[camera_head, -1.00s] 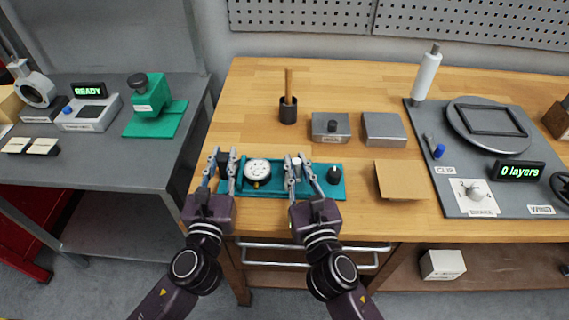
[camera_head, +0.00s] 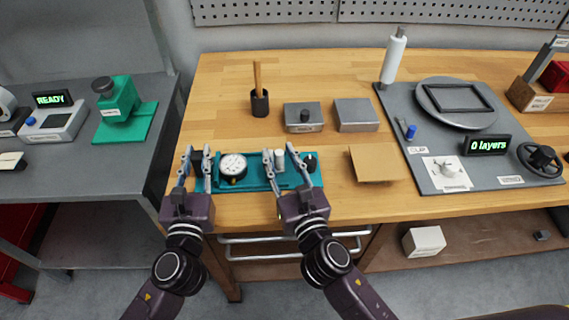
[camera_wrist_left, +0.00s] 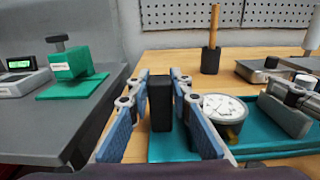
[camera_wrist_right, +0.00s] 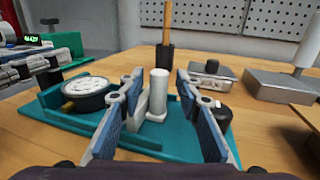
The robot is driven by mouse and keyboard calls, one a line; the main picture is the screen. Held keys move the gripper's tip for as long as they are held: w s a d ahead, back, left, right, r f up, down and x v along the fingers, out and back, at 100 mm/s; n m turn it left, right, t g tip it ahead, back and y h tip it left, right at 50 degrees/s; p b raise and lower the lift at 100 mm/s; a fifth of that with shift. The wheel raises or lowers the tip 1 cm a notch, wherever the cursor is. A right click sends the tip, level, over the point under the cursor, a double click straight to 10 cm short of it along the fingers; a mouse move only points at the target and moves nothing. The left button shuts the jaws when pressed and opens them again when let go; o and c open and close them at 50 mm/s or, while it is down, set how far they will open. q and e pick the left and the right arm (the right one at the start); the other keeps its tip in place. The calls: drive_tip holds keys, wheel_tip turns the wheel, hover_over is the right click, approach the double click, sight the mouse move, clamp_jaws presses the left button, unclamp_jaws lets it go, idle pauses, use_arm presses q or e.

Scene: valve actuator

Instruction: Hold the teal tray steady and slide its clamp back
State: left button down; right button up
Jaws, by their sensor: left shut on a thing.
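The teal tray (camera_head: 258,186) lies flat near the table's front edge. It carries a white dial gauge (camera_head: 233,166), a pale upright post (camera_head: 280,160) with a grey plate (camera_wrist_right: 141,102) beside it, and a black knob (camera_head: 311,161) at the right end. My left gripper (camera_head: 197,150) is shut on the black block (camera_wrist_left: 160,101) at the tray's left end. My right gripper (camera_head: 282,154) is open, with its fingers on either side of the post. In the right wrist view its right finger partly hides the knob. I cannot tell whether its fingers touch the post.
Behind the tray stand a black cup (camera_head: 260,105) with a wooden handle and two grey metal blocks (camera_head: 303,117) (camera_head: 356,115). A brown card (camera_head: 376,163) lies right of the tray. A grey board (camera_head: 430,135) fills the right. A grey bench (camera_head: 75,165) is at the left.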

drive_tip(key=v, duration=1.2)
use_arm(q)
drive_tip(key=c, duration=1.7)
unclamp_jaws()
